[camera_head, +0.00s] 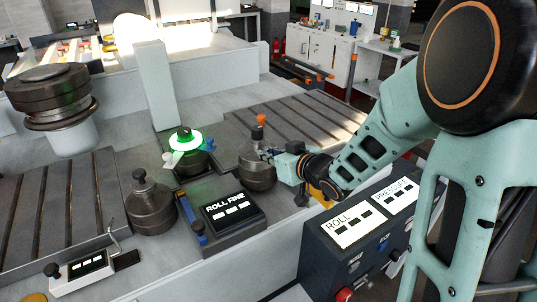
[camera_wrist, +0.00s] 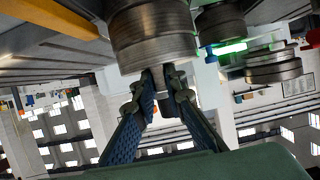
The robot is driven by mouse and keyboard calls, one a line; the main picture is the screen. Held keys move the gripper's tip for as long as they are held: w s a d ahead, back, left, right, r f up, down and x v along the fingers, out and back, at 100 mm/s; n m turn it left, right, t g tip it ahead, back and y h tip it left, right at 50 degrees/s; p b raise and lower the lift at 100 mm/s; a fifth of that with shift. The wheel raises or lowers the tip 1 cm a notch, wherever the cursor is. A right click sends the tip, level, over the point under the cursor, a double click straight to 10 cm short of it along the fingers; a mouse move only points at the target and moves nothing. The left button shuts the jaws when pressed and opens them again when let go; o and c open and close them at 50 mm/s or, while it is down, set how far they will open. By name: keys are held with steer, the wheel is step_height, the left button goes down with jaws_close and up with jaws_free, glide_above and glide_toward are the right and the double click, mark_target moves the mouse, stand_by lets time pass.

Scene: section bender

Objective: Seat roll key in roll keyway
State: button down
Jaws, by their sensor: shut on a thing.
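My gripper (camera_head: 270,155) reaches in from the right beside the right-hand steel roll (camera_head: 258,176). In the wrist view, the fingertips of my gripper (camera_wrist: 160,78) are close together at the edge of this large roll (camera_wrist: 152,38). A small grey piece, seemingly the roll key (camera_wrist: 159,76), shows between the fingertips. The fingers hide most of it. The keyway cannot be made out in either view, so I cannot tell whether the key is in it. An orange knob (camera_head: 261,119) stands above the roll.
A second roll (camera_head: 150,208) stands at the left. A ROLL FINE box (camera_head: 232,212) and a green-lit device (camera_head: 185,142) sit between the rolls. A ROLL and PRESSURE control panel (camera_head: 368,222) stands close below my arm. Slotted plates (camera_head: 290,122) lie behind.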

steer(key=shift+f, duration=0.15)
steer(key=c, duration=1.9)
jaws_free()
steer(key=shift+s+f, duration=0.1)
steer(key=v, duration=1.2)
steer(key=shift+r, duration=0.25)
